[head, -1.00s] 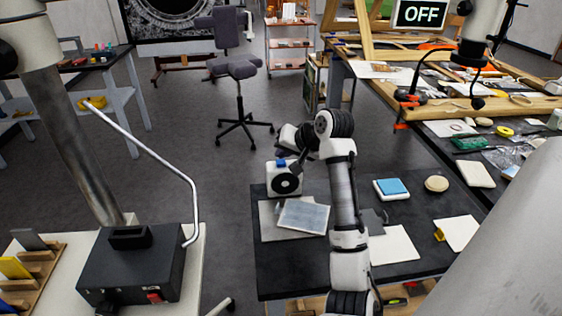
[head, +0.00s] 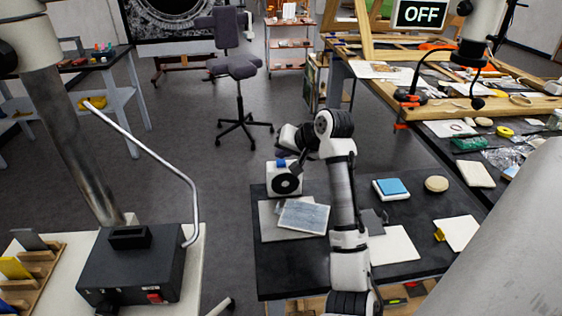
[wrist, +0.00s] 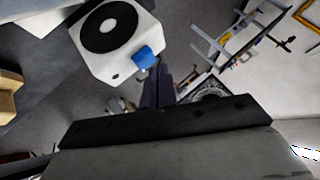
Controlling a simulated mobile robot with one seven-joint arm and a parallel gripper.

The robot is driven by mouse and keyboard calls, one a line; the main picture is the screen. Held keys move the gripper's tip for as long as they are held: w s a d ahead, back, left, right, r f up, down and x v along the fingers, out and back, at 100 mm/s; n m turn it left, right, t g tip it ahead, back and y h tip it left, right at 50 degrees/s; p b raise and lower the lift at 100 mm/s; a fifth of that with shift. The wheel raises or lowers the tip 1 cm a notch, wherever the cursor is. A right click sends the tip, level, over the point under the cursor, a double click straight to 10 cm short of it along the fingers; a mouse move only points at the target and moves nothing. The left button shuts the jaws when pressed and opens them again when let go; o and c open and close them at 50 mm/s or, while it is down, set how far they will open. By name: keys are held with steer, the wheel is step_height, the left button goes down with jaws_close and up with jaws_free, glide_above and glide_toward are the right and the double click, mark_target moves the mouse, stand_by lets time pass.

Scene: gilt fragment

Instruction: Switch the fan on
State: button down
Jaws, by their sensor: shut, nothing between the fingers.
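A white box with a round black front, apparently the fan (head: 283,184), stands at the back left of the dark table. A blue button (head: 281,163) is on its top. In the wrist view the fan (wrist: 110,32) is at the upper left, with the blue button (wrist: 148,58) on its near side. My gripper (head: 296,168) is shut and empty, just right of the button. In the wrist view its dark fingers (wrist: 158,76) end beside the button; I cannot tell whether they touch. A sign (head: 419,14) at the top right reads OFF.
Grey and white sheets (head: 303,216) lie in front of the fan. A blue-topped block (head: 390,188) and a round beige disc (head: 436,184) lie right of my arm. A black box with a red switch (head: 130,262) stands at the left. Open floor lies behind the table.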

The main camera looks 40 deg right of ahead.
mark_target(284, 164)
steer(key=shift+f, duration=0.15)
steer(key=shift+f, duration=0.3)
stand_by(0.3)
steer(key=shift+f, duration=0.15)
stand_by(0.4)
steer(key=shift+r+p, duration=0.6)
step_height(284, 164, up, 6)
steer(key=p, duration=0.5)
stand_by(0.6)
